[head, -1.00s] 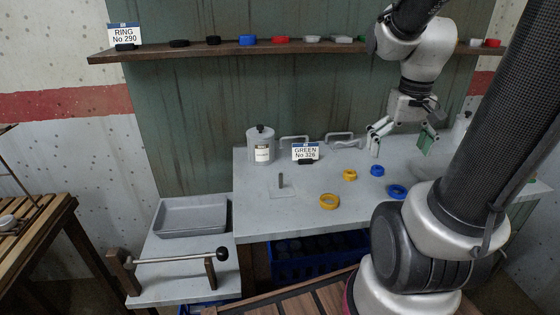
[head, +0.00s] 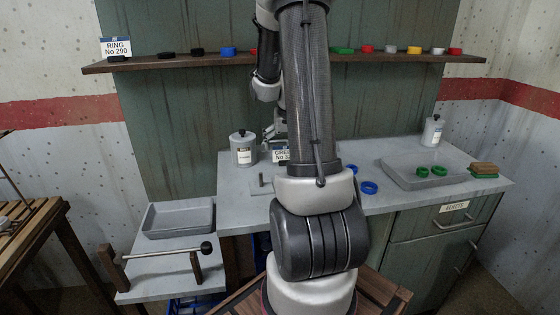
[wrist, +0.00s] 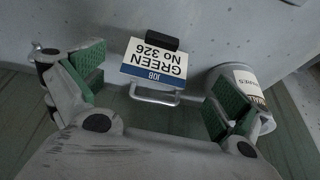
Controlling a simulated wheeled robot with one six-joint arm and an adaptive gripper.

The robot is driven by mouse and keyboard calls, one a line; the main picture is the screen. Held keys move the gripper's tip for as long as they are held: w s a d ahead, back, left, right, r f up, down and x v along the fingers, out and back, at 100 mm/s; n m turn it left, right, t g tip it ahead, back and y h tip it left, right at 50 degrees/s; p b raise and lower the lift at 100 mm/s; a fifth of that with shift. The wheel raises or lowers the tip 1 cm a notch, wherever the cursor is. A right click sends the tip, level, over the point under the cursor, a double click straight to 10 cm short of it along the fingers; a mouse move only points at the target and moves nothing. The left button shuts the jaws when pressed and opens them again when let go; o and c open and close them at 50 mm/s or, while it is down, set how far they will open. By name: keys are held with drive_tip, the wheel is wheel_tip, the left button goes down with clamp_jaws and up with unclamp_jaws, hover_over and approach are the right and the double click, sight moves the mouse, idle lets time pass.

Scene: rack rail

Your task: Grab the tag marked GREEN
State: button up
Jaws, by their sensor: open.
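The tag marked GREEN No 326 (wrist: 155,62) shows upside down in the wrist view, with a blue JOB strip and a black base (wrist: 155,43). In the head view the tag (head: 281,155) stands on the grey bench, partly hidden behind my arm. My gripper (wrist: 155,95) is open, with green pads on either side of the tag in the wrist view. Nothing is between the pads that I can see held. In the head view my gripper is mostly hidden behind my arm, near the tag.
A grey lidded canister (head: 243,150) stands left of the tag; in the wrist view a labelled canister (wrist: 243,85) is by the right finger. Blue rings (head: 369,187) and a grey tray (head: 400,180) are to the right.

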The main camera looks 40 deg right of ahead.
drive_tip(key=x, duration=0.6)
drive_tip(key=shift+s, duration=0.25)
drive_tip(key=shift+c, duration=0.2)
drive_tip(key=c, duration=0.9)
